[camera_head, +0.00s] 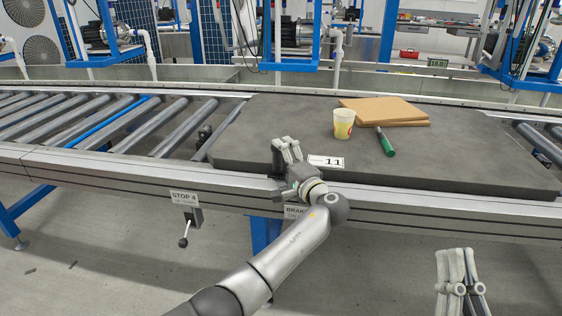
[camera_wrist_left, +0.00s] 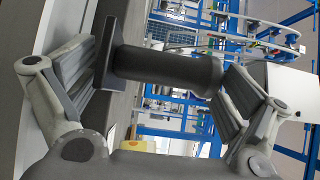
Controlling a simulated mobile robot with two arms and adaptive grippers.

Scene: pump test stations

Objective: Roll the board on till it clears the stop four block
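The board (camera_head: 240,148) is a thick dark grey slab on the roller conveyor, carrying a label "11" (camera_head: 326,161). A dark block (camera_head: 205,134) stands among the rollers close to the board's left edge; whether it is the stop four block is unclear. A "STOP 4" plate (camera_head: 184,197) with a lever (camera_head: 187,228) hangs on the front rail. My left gripper (camera_head: 287,150) is at the board's front edge. In the left wrist view its fingers (camera_wrist_left: 165,85) are apart, with a dark cylindrical handle (camera_wrist_left: 165,67) between them; contact is unclear. My right gripper (camera_head: 457,262) is low, clear of the conveyor.
A yellow cup (camera_head: 343,123), brown flat boxes (camera_head: 384,111) and a green-handled tool (camera_head: 386,144) rest on the board. Bare rollers (camera_head: 70,115) and one blue roller (camera_head: 112,122) lie to its left. A "BRAKE" plate (camera_head: 295,211) is partly hidden by my left arm.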

